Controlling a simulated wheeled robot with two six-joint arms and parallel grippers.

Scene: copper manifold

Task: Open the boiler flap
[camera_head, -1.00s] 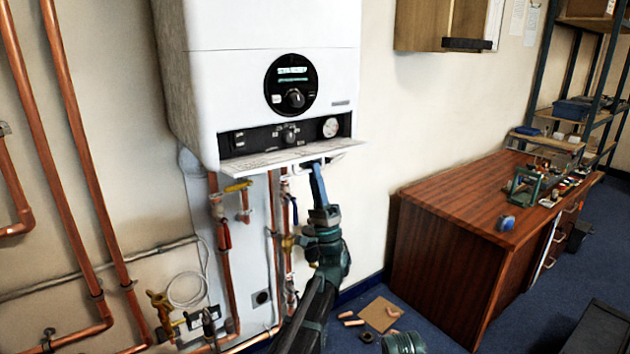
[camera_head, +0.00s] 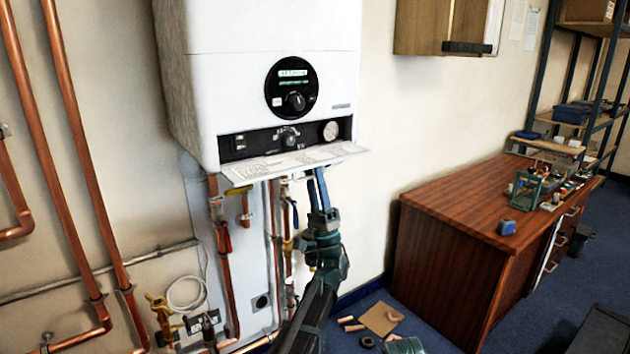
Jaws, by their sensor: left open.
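The white boiler (camera_head: 270,90) hangs on the wall, with a round dial display above a dark control strip. Its flap (camera_head: 295,162) is folded down and out at the bottom front, with its printed inner face showing and the knob and gauge behind it uncovered. My left gripper (camera_head: 318,185) points up just below the flap's right part. Its jaws are open and nothing shows between them. The fingertips are close under the flap edge; whether they touch it I cannot tell. My right gripper is not in view.
Copper pipes (camera_head: 75,150) run down the wall at left, and more pipes and valves hang below the boiler. A wooden desk (camera_head: 450,245) with small items stands at right. Pipe pieces and a cardboard square (camera_head: 381,319) lie on the blue floor.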

